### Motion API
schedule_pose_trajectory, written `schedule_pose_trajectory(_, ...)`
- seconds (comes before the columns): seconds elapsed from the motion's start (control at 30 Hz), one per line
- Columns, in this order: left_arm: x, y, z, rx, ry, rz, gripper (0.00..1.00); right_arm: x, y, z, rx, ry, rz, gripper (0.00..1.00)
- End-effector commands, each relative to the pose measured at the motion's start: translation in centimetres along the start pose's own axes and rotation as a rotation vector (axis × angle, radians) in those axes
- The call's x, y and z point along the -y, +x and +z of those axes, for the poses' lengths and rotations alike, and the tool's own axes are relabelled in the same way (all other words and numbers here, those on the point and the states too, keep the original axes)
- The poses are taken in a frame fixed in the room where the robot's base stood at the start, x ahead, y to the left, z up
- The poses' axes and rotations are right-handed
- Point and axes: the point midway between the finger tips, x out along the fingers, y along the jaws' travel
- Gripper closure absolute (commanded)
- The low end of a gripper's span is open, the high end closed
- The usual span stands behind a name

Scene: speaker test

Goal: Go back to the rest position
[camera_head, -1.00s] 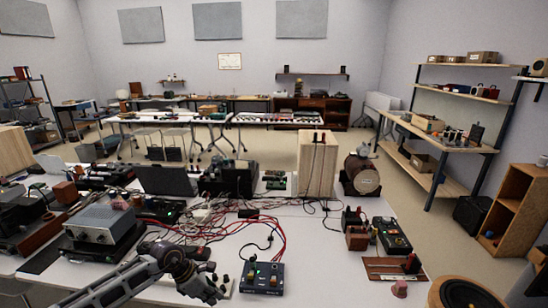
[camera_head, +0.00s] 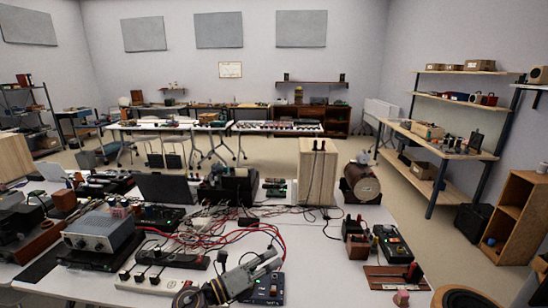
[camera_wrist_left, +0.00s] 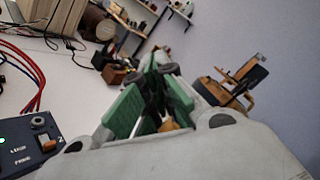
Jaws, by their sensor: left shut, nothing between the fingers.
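My left gripper (camera_head: 275,260) is over the front part of the white table (camera_head: 340,280) in the head view, its grey body slanting up to the right. It partly covers a black switch box (camera_head: 268,290). In the left wrist view the gripper's green-padded fingers (camera_wrist_left: 160,68) are shut with nothing held between them. The switch box (camera_wrist_left: 35,145) shows beside the gripper at the lower left there, with a green light and a toggle. My right gripper is in neither view.
Red and black cables (camera_head: 235,232) run across the table. A power strip (camera_head: 152,283) lies left of the gripper. A grey metal instrument (camera_head: 100,230), a wooden box (camera_head: 318,175) and a black device with knobs (camera_head: 393,243) stand around. The table's front right holds small parts.

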Motion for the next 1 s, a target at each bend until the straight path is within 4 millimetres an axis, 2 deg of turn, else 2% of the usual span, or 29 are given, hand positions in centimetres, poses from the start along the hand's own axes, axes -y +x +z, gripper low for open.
schedule_pose_trajectory(0.23,0.8,-1.2,3.9,0.272,-0.273,0.004,1.00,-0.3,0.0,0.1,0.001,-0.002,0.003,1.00)
schedule_pose_trajectory(0.4,-0.1,-3.2,6.1,0.451,-0.465,0.030,1.00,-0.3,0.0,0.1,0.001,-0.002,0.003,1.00)
schedule_pose_trajectory(0.57,-1.7,-5.6,7.5,0.614,-0.648,0.070,1.00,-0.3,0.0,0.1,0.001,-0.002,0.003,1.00)
schedule_pose_trajectory(0.8,-5.0,-10.0,7.8,0.843,-0.925,0.158,1.00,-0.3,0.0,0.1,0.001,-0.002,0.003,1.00)
schedule_pose_trajectory(1.0,-7.9,-14.1,6.3,1.020,-1.154,0.256,1.00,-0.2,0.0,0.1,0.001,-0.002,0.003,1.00)
